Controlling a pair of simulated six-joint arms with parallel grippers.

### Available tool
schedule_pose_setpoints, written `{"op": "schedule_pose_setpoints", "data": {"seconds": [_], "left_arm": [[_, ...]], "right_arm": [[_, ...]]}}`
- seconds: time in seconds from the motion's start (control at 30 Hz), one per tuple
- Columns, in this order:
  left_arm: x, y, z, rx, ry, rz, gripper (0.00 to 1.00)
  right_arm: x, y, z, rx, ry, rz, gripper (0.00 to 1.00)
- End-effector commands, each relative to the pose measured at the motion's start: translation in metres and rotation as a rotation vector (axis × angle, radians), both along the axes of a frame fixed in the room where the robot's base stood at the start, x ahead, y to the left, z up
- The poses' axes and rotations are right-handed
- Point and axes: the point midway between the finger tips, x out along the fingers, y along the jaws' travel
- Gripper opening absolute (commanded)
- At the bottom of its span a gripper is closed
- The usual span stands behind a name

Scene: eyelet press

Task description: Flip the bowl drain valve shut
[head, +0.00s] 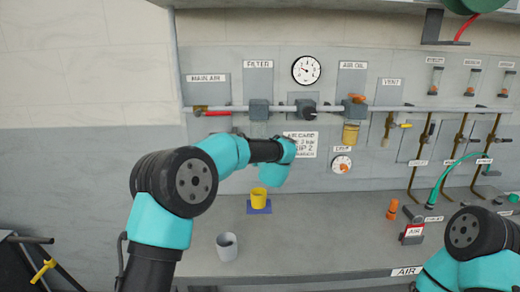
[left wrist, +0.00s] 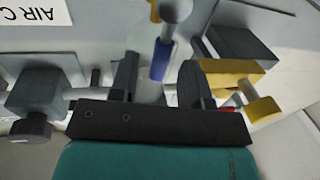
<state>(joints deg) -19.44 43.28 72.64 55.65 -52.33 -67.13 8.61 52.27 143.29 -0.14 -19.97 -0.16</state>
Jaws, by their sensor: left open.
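The filter unit (head: 259,109) sits on the wall pipe under the FILTER label. Below it, my left arm hides the bowl and drain valve in the head view. In the left wrist view, which looks upside down, a pale round fitting (left wrist: 175,9) with a stem and a blue lever (left wrist: 160,60) appears to be the drain valve. My left gripper (left wrist: 158,82) is open, its two dark fingers on either side of the pale bowl area near the lever. I cannot tell whether they touch it. My right gripper is out of view.
A grey cup (head: 227,246) stands nearer on the bench. The red main air handle (head: 217,113) is to the left, the black regulator knob (head: 306,110) to the right.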

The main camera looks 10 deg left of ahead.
Motion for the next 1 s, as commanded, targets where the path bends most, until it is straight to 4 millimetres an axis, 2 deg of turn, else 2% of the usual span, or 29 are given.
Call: {"op": "schedule_pose_setpoints", "data": {"seconds": [0.13, 0.4, 0.83, 1.0], "left_arm": [[0.0064, 0.0028, -0.0001, -0.001, 0.0, -0.001, 0.43], [0.0068, 0.0029, 0.0002, -0.001, 0.0, -0.001, 0.43], [0.0066, 0.0029, 0.0001, -0.001, 0.0, 0.0, 0.02], [0.0066, 0.0028, 0.0001, -0.001, 0.0, 0.0, 0.0]], "right_arm": [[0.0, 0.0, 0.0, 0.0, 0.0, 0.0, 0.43], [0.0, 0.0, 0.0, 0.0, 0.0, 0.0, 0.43], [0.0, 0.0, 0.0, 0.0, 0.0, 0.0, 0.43], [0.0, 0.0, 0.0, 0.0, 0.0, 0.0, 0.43]]}}
